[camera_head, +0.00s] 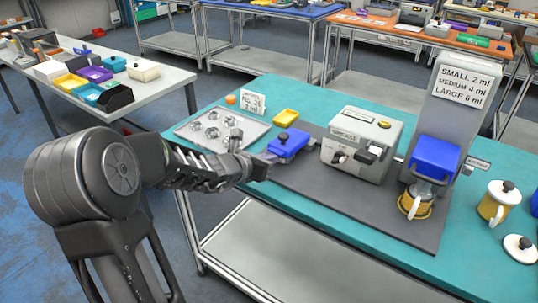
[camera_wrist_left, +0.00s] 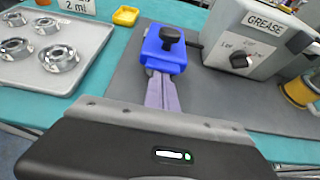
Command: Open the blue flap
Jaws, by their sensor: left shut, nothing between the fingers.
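A blue flap (camera_head: 289,142) with a black knob on top lies on the dark grey mat, left of the grease machine. It also shows in the wrist view (camera_wrist_left: 163,57), near the top centre. My left gripper (camera_head: 268,158) reaches in from the left, its fingertips at the near edge of the blue flap. In the wrist view the fingers (camera_wrist_left: 161,92) are together, pointing at the flap's front edge; I cannot tell whether they touch it. The flap looks flat, and what is under it is hidden. My right gripper is not in view.
A grey grease machine (camera_head: 357,145) stands right of the flap. A dispenser (camera_head: 456,95) with a blue block (camera_head: 435,157) stands further right. A metal tray (camera_head: 198,134) with several round parts and a yellow dish (camera_head: 286,117) lie left and behind. The front mat (camera_head: 330,200) is clear.

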